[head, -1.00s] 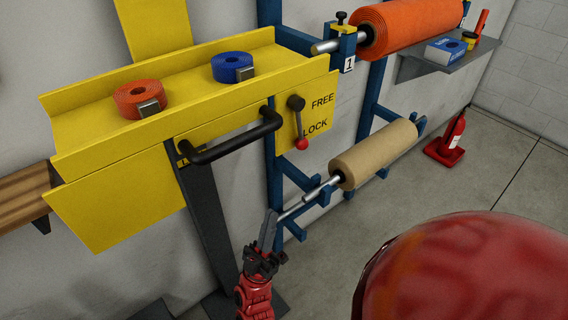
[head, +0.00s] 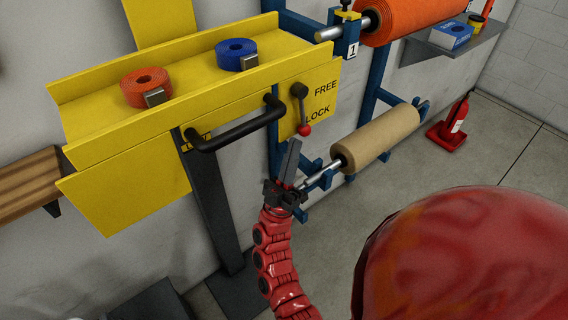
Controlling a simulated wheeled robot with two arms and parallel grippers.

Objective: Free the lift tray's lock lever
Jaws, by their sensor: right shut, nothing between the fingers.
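The yellow lift tray (head: 95,128) is fixed to a dark upright post and holds an orange strap roll and a blue strap roll. The lock lever (head: 302,108) is on the plate at its right end, with a dark pivot at the top and a red knob (head: 304,130) hanging down beside the word LOCK. The word FREE is printed higher up. My right gripper (head: 291,146) points upward just below and left of the red knob, shut and empty, apart from the lever as far as I can tell. My left gripper is not in view.
A black handle bar (head: 235,132) sticks out from the tray front, left of the lever. A brown roll (head: 376,139) on a metal bar sits right of my gripper, on the blue rack (head: 371,90). An orange roll (head: 400,18) is above.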

